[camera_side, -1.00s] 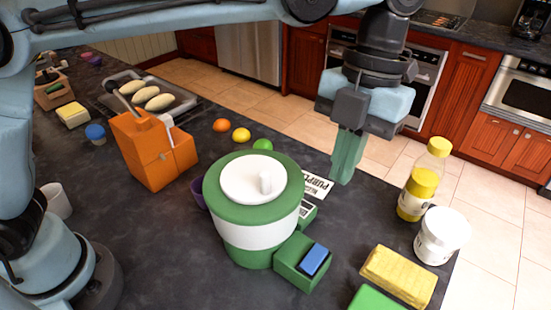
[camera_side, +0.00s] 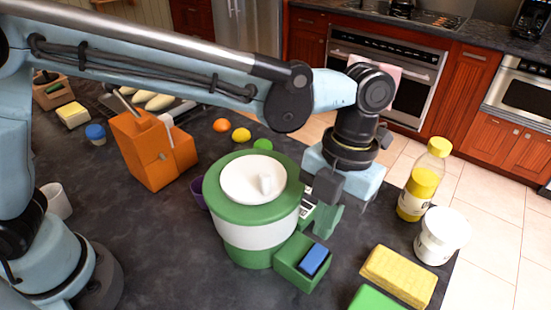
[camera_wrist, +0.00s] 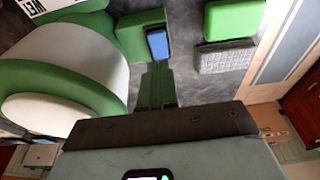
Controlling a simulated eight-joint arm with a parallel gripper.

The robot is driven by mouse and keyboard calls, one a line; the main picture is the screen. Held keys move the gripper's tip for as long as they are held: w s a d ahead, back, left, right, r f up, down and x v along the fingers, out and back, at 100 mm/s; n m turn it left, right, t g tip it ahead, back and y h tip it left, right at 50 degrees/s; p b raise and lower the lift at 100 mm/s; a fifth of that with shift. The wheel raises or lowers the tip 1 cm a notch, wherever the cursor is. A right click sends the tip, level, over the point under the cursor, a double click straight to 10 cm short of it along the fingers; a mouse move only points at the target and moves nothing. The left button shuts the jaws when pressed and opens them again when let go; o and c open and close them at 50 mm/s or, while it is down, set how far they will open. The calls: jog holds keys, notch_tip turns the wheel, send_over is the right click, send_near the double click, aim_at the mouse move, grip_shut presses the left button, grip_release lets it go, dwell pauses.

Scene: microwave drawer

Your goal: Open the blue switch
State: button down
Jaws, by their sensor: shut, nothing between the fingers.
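The blue switch (camera_side: 314,260) sits on a green block (camera_side: 290,262) at the foot of the green and white round appliance (camera_side: 252,205). In the wrist view the blue switch (camera_wrist: 158,44) lies just beyond my fingertips. My gripper (camera_side: 326,232) is shut and empty, with its green fingers pointing down behind the green block, to the right of the appliance. In the wrist view my gripper (camera_wrist: 156,68) is close to the switch's edge. I cannot tell whether it touches the switch.
A yellow sponge-like block (camera_side: 398,276) and a green block (camera_side: 375,299) lie to the right front. A white tub (camera_side: 441,235) and a yellow bottle (camera_side: 420,183) stand at the right edge. An orange box (camera_side: 152,152) stands left of the appliance. Fruit lies behind the appliance.

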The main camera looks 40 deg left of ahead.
aim_at(323, 248)
jog(key=shift+w+f, duration=0.15)
jog(key=shift+f, duration=0.85)
jog(key=shift+w+f, duration=0.15)
jog(key=shift+f, duration=0.8)
jog(key=shift+w+f, duration=0.7)
jog(key=shift+f, duration=0.2)
jog(key=shift+s+r, duration=0.1)
jog(key=shift+s, duration=0.05)
jog(key=shift+s+r, duration=0.25)
jog(key=shift+s, duration=0.4)
jog(key=shift+a, duration=0.1)
